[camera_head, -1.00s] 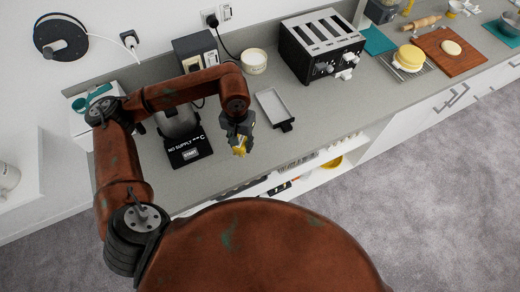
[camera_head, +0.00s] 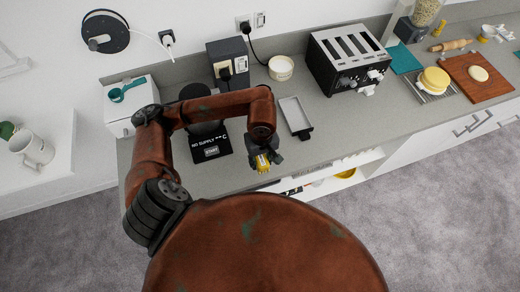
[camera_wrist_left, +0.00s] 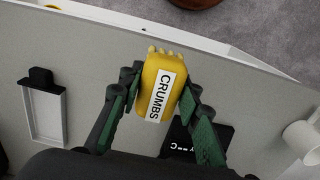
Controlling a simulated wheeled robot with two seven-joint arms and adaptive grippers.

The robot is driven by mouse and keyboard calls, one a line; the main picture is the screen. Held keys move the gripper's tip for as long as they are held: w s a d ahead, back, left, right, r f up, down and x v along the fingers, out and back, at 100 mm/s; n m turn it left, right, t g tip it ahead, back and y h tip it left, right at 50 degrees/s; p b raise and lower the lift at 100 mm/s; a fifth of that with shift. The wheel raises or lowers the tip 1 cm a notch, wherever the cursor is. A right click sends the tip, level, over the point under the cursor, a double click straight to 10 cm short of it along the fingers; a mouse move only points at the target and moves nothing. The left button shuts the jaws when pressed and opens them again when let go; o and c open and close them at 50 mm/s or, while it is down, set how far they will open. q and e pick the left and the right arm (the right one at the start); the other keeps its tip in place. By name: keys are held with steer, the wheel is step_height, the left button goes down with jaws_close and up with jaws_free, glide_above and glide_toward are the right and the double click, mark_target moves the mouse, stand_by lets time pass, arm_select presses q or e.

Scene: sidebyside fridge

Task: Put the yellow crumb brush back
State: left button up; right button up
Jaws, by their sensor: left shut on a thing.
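The yellow crumb brush (camera_wrist_left: 160,85), with a white label reading CRUMBS, is held between the fingers of my left gripper (camera_wrist_left: 152,90) in the left wrist view. In the head view my left gripper (camera_head: 263,157) holds the brush (camera_head: 263,163) over the front part of the grey counter (camera_head: 200,172). A pale shallow tray with a black handle (camera_head: 295,115) lies on the counter just right of the gripper. It also shows at left in the left wrist view (camera_wrist_left: 43,112). My right gripper is out of view.
A black device with a NO SUPPLY display (camera_head: 211,148) stands left of the gripper. An open shelf (camera_head: 335,172) runs below the counter's front edge.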

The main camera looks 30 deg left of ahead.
arm_select(q)
steer(key=w+a+f, duration=0.1)
steer(key=w+f, duration=0.1)
steer(key=w+a+f+p, duration=0.1)
steer(key=w+a+f, duration=0.1)
steer(key=w, duration=0.1)
steer(key=w+a+f+p, duration=0.1)
steer(key=w+a+f, duration=0.1)
steer(key=w+f, duration=0.1)
steer(key=shift+a, duration=0.1)
steer(key=shift+w+a+f, duration=0.2)
steer(key=shift+w+f, duration=0.15)
steer(key=shift+f, duration=0.15)
step_height(320, 180, down, 3)
steer(key=shift+w+a+r+p, duration=0.1)
steer(key=shift+w+p, duration=0.05)
steer(key=shift+p, duration=0.7)
steer(key=shift+f, duration=0.35)
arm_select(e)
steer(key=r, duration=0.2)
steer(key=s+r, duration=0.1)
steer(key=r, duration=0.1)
